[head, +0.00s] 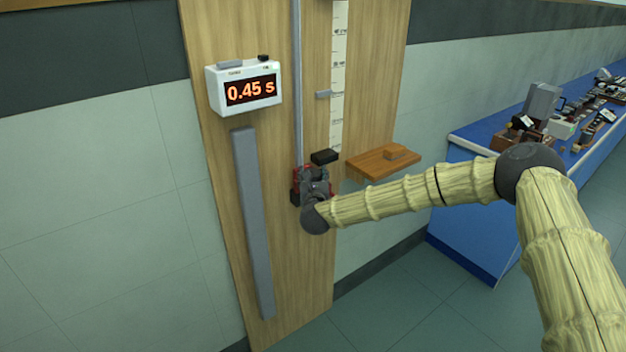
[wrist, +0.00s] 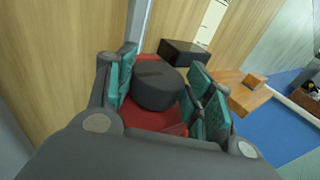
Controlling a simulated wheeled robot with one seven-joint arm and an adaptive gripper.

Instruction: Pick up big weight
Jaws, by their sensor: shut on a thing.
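A dark grey round weight (wrist: 158,86), which looks like the big weight, sits between the teal finger pads of my gripper (wrist: 160,92) in the wrist view. My gripper is shut on it. A red part (wrist: 140,118) shows under and around the weight; whether they touch is unclear. In the head view my gripper (head: 313,178) is at the lower part of the wooden board, in front of the red part (head: 296,181). There the weight is mostly hidden by my gripper and cannot be picked out clearly.
A black block (head: 324,156) is just above my gripper. A wooden shelf (head: 372,167) with a small wooden block (head: 395,152) stands close right.

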